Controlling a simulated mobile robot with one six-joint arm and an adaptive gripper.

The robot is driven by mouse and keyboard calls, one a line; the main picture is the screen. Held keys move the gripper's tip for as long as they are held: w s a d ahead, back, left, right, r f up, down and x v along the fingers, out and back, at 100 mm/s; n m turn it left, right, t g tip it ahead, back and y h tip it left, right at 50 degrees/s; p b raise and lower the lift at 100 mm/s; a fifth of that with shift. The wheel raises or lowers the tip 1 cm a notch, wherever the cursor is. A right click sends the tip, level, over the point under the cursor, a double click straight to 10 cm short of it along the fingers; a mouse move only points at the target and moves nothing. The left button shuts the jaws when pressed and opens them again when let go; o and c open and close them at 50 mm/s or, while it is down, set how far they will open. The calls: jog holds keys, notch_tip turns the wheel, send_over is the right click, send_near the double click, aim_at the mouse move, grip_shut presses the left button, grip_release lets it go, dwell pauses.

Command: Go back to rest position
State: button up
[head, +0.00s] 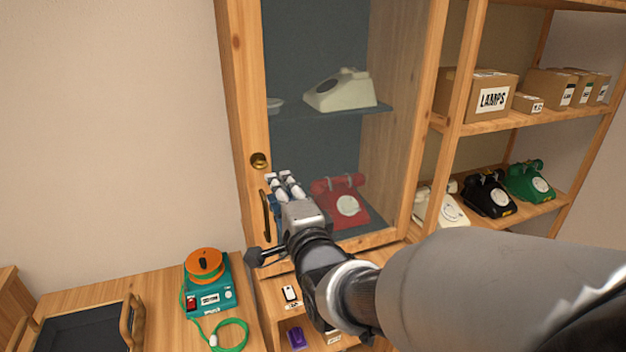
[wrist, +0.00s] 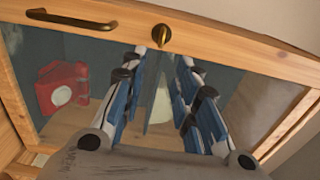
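My gripper (head: 286,182) is in front of the glass-fronted wooden cabinet (head: 236,120), just right of its dark door handle (head: 265,215). In the wrist view its blue-sided fingers (wrist: 168,62) stand apart with nothing held between them. They point toward the glass and the brass lock knob (wrist: 162,37). The handle (wrist: 72,19) is apart from the fingers in that view. The cabinet door appears shut. Behind the glass, a red dial phone (head: 342,203) sits low and a cream phone (head: 340,90) sits on the upper shelf.
An open shelf at right holds cardboard boxes (head: 475,95), a black phone (head: 487,194) and a green phone (head: 530,182). A teal device with an orange reel (head: 205,265) and a black tray (head: 85,332) are at lower left. The wall at left is bare.

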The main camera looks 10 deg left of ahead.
jog(key=shift+v, duration=1)
jog(key=s+d+f+n+g+h, duration=0.2)
jog(key=s+d+n+h, duration=0.1)
jog(key=d, duration=0.6)
jog(key=s+d+f+n+g+h, duration=0.2)
jog(key=s+d+h, duration=0.1)
jog(key=d, duration=0.5)
jog(key=s+d+f+n+g+h, duration=0.1)
jog(key=s+d+f+n+g, duration=0.2)
jog(key=s+d, duration=0.3)
jog(key=s+d+f+n+g+h, duration=0.2)
jog(key=s+d, duration=0.4)
jog(key=s, duration=0.8)
jog(key=shift+s+f+n+g+h, duration=0.15)
jog(key=shift+f+n+g+h, duration=0.15)
jog(key=shift+f+n+g, duration=0.55)
